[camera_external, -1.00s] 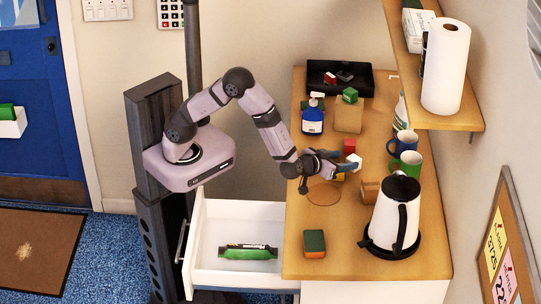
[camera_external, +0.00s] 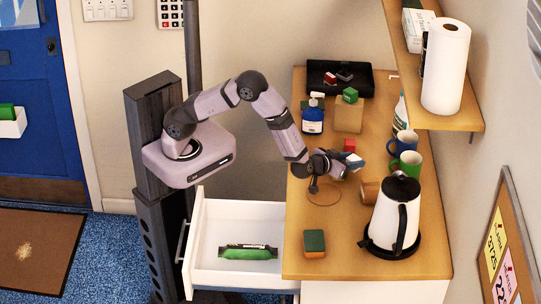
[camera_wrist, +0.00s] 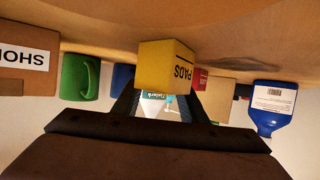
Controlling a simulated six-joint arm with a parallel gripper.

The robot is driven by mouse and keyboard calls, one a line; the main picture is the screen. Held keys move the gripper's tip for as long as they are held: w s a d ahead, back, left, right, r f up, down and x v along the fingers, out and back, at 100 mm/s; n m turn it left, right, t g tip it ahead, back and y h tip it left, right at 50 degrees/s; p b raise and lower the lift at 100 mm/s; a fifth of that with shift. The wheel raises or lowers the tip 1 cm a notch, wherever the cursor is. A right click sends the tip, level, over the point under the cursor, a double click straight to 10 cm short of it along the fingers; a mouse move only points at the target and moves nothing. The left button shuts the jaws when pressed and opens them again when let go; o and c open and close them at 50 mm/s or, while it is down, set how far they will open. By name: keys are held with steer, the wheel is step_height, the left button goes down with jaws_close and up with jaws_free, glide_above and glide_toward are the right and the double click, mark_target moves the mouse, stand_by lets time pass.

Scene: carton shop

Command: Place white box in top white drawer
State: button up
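The top white drawer (camera_external: 212,222) is pulled open at the counter's left side. A green package lies in it. A white box (camera_external: 418,30) with green on it stands on the wall shelf at the upper right. My gripper (camera_external: 354,165) is over the counter, well away from that box and to the right of and above the drawer. In the wrist view, the fingers of my gripper (camera_wrist: 160,105) stand apart with background showing between them. A yellow box (camera_wrist: 165,65) marked PADS is just beyond the fingertips; the arm mostly hides it in the external view.
The kettle (camera_external: 393,218), green mug (camera_external: 409,163), blue mug (camera_external: 405,142) and red box (camera_external: 349,145) stand near my gripper. The paper roll (camera_external: 445,65) stands on the shelf.

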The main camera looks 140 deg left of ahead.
mark_target(352, 160)
steer(key=c, duration=0.7)
steer(key=shift+r+b, duration=0.4)
steer(key=shift+r, duration=4.7)
